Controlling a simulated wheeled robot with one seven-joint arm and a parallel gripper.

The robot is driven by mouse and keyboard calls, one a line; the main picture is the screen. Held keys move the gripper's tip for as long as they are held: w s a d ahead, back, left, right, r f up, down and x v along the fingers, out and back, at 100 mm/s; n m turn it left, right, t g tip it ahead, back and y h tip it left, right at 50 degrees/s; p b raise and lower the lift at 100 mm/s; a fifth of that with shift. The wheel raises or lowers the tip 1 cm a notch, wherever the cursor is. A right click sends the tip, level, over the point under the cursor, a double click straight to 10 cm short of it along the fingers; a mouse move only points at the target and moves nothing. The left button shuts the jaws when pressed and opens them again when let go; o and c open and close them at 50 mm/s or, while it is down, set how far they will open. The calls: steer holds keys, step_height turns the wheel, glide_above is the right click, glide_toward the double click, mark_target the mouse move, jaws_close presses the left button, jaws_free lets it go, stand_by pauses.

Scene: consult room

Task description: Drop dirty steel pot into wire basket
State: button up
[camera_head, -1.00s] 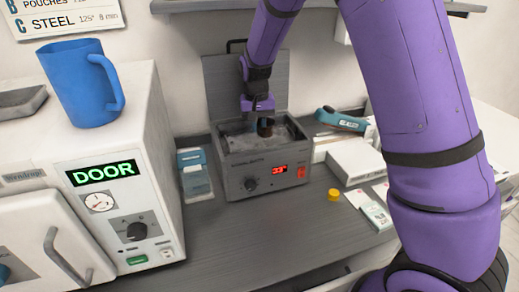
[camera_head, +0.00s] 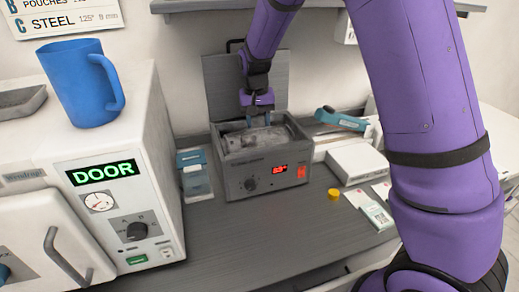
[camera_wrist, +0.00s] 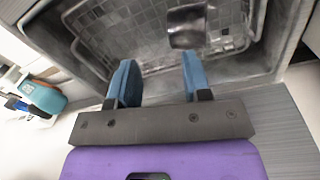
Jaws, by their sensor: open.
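The steel pot (camera_wrist: 187,27) is a small, shiny grey vessel with dark stain-like patches. It lies inside the wire basket (camera_wrist: 122,25), near the top edge of the wrist view. The basket, with its mesh floor and wire rim, sits in the open basin of a grey box-shaped bath (camera_head: 265,183) on the counter. My gripper (camera_head: 258,119) is over the basin with nothing between its fingers. In the wrist view its two blue fingertips (camera_wrist: 160,75) are apart, and the pot lies beyond them, not touching. In the head view the pot is hard to make out.
A white steriliser (camera_head: 165,190) with a lit DOOR display stands left, a blue jug (camera_head: 82,85) on top. A blue-lidded container (camera_head: 194,175) is beside the bath. A teal handheld tool (camera_head: 340,119), a white box (camera_head: 357,160) and a yellow cap (camera_head: 334,194) are right. The front counter is mostly clear.

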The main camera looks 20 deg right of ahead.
steer(key=shift+a+r, duration=0.15)
steer(key=shift+r, duration=2.6)
steer(key=shift+s, duration=0.1)
